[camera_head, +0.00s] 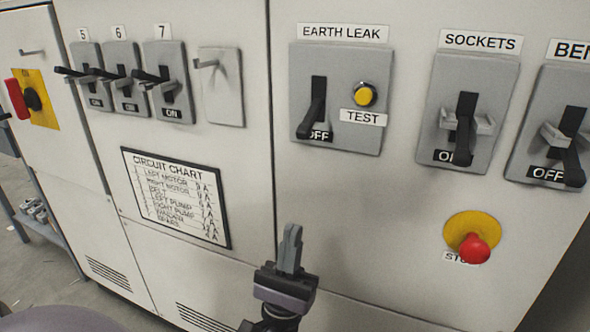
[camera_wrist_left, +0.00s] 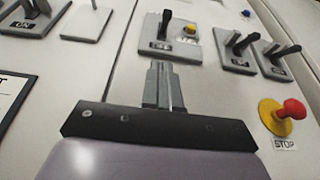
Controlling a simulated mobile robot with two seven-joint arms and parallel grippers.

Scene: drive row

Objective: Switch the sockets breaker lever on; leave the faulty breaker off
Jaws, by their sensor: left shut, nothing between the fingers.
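The sockets breaker (camera_head: 471,112) is a grey plate under a SOCKETS label in the head view. Its black lever points down over a label that reads O and is partly covered. It also shows in the left wrist view (camera_wrist_left: 237,52). The earth leak breaker (camera_head: 318,108) has its lever down over OFF. A breaker labelled BEN, cut by the frame edge (camera_head: 559,130), has its lever down at OFF. No label marks a faulty breaker. My left gripper (camera_head: 292,235) is shut and empty, below the earth leak plate and apart from the levers. My right gripper is not in view.
A red stop button (camera_head: 473,248) on a yellow disc sits below the sockets breaker. A yellow test button (camera_head: 364,94) is beside the earth leak lever. Breakers 5, 6 and 7 (camera_head: 170,86) are ON, above a circuit chart (camera_head: 176,196). Bare panel lies around my left gripper.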

